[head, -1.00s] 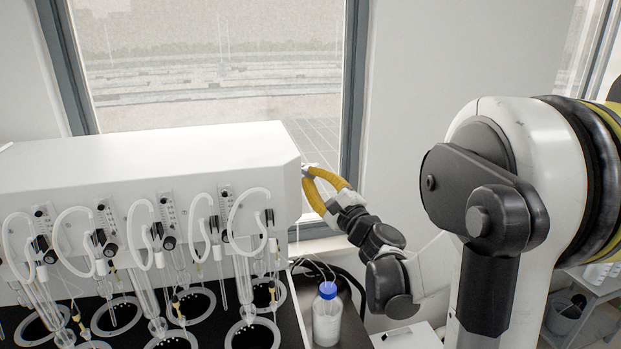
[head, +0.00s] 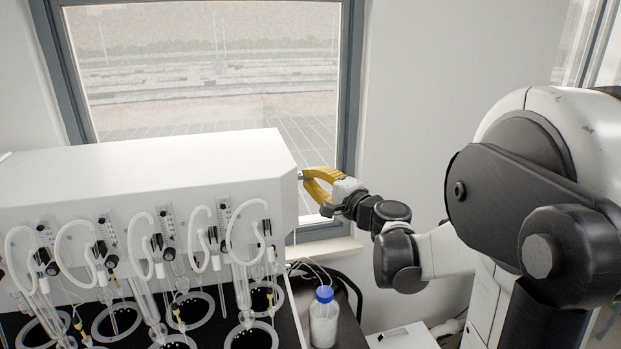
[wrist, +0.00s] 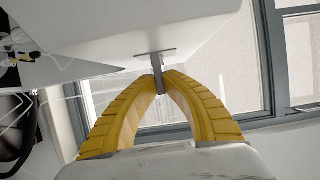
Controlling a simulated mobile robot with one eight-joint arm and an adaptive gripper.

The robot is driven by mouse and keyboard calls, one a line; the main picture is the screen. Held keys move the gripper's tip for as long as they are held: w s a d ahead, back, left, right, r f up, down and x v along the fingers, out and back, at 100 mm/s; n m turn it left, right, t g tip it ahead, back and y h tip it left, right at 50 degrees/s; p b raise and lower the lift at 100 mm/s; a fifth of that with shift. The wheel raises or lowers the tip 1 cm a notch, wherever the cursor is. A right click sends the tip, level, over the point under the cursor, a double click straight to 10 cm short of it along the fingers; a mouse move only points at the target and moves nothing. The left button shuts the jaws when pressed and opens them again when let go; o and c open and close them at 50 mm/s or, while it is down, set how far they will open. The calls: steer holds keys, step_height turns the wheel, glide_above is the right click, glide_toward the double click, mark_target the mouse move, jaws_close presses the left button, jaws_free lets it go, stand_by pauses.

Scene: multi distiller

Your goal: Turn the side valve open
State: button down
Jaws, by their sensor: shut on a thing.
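The side valve (wrist: 157,76) is a small grey metal handle on a flat plate, fixed to the side of the white distiller housing (head: 150,165). In the wrist view, the tips of my yellow-fingered gripper (wrist: 162,80) are shut on the valve handle from both sides. In the head view, my gripper (head: 306,179) reaches the right end of the housing from the right, and its fingers hide most of the valve there.
A bottle with a blue cap (head: 324,318) stands below my gripper, beside the distiller. Several glass tubes with white hoses (head: 245,235) line the distiller's front. A window (head: 215,80) is behind. Dark cabling curves near the bottle.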

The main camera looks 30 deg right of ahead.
stand_by(0.3)
steer(key=c, duration=1.8)
jaws_free()
steer(key=s, duration=0.4)
steer(key=s+d, duration=0.1)
steer(key=s, duration=0.7)
steer(key=shift+d+r, duration=0.1)
steer(key=shift+d, duration=0.05)
